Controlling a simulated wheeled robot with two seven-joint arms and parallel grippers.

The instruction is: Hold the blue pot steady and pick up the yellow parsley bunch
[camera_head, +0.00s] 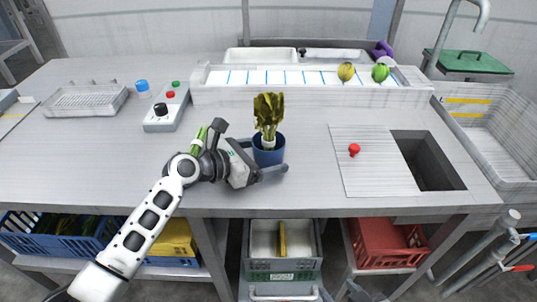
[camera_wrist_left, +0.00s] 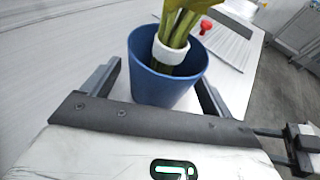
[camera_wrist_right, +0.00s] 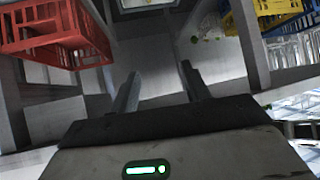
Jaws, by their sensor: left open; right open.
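The blue pot (camera_head: 268,154) stands upright on the steel counter, near its front edge. The yellow parsley bunch (camera_head: 268,112) stands in the pot, leaves up, with a white band (camera_wrist_left: 171,52) around its stems. My left gripper (camera_head: 266,158) is open, its fingers on either side of the pot; in the left wrist view the pot (camera_wrist_left: 160,85) sits between the two fingers (camera_wrist_left: 155,85), with gaps visible. My right gripper (camera_wrist_right: 160,88) is open and empty; its wrist view shows it below counter level, facing the crates and shelf legs.
A red knob (camera_head: 354,149) sits on a ribbed board left of a dark rectangular opening (camera_head: 428,160). A control box (camera_head: 166,110) and wire tray (camera_head: 86,99) are at left. Crates, including a red one (camera_head: 388,243), are below.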

